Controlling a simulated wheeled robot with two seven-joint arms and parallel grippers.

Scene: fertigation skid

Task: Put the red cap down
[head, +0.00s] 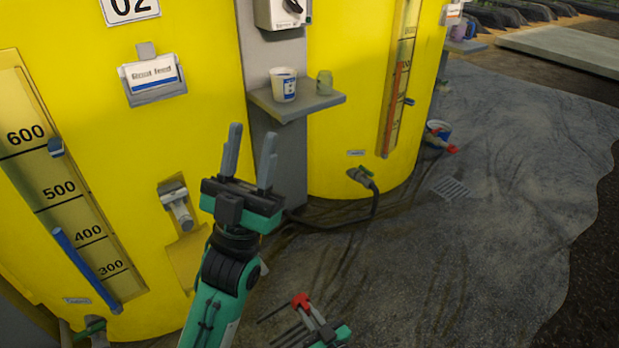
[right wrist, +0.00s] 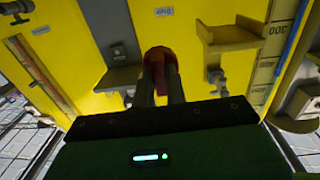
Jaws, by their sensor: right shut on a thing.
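The red cap (right wrist: 158,56) is between the fingertips of my right gripper (right wrist: 160,85) in the right wrist view, partly hidden by the fingers. In the head view my right gripper (head: 308,318) is low at the bottom edge, with a red part (head: 301,299) beside it.
A white cup (head: 283,85) and a greenish jar (head: 324,84) stand on the shelf. Yellow tanks (head: 200,110) fill the left and middle. A hose (head: 374,205) runs from the right tank's valve. A bucket (head: 438,131) stands behind. The grey ground (head: 490,240) at right is mostly clear.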

